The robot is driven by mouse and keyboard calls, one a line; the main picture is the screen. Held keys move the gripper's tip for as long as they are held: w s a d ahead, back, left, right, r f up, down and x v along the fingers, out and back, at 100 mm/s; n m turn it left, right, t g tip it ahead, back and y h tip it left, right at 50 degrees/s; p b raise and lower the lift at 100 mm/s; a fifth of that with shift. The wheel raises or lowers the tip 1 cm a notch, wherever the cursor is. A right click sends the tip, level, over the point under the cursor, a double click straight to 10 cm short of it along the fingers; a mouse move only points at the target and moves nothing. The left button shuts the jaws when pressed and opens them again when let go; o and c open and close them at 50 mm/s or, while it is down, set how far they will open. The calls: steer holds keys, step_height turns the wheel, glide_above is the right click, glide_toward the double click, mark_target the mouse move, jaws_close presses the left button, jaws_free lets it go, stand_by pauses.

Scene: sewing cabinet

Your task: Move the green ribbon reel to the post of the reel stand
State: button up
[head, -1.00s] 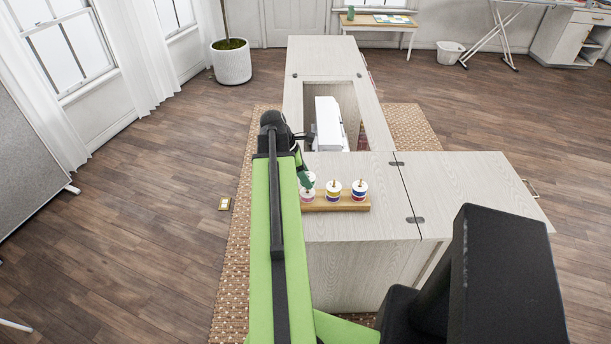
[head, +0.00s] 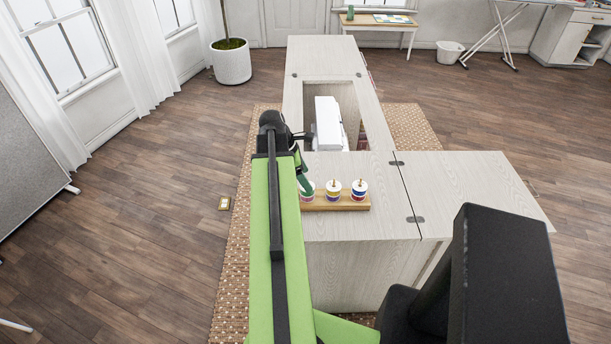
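The wooden reel stand (head: 342,204) lies on the near cabinet top. My gripper (head: 304,184) points down at the stand's left end, with a dark green part against the left reel. My arm hides most of the gripper, so its opening and any hold cannot be made out. I cannot clearly tell a green ribbon reel apart there.
The cabinet's open well (head: 352,98) holds a white sewing machine (head: 328,124) just beyond the stand. The cabinet's right leaf (head: 470,185) is bare. A small green object (head: 350,13) stands on the far side table (head: 372,20). A potted plant (head: 231,65) stands at the back left.

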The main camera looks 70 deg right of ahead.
steer(key=p+v, duration=1.5)
steer(key=v, duration=0.2)
steer(key=shift+w+f, duration=0.1)
steer(key=w+a+f+n+t+h+b, duration=0.1)
steer(key=w+a+f+n+b, duration=0.15)
steer(key=w+a, duration=0.8)
steer(key=w+a+f+n+t+b, duration=0.1)
steer(key=w+a+n, duration=0.2)
steer(key=w+a, duration=0.8)
steer(key=w+a+f+m+y, duration=0.1)
steer(key=w+a+m, duration=0.1)
steer(key=a, duration=0.8)
steer(key=w+a+f+m+t+y+b, duration=0.1)
steer(key=a+m, duration=0.4)
steer(key=a, duration=0.6)
steer(key=w+a+f+m+y+b, duration=0.1)
steer(key=w+a+m, duration=0.3)
steer(key=a, duration=0.7)
steer(key=shift+f+t, duration=0.35)
steer(key=shift+t, duration=0.05)
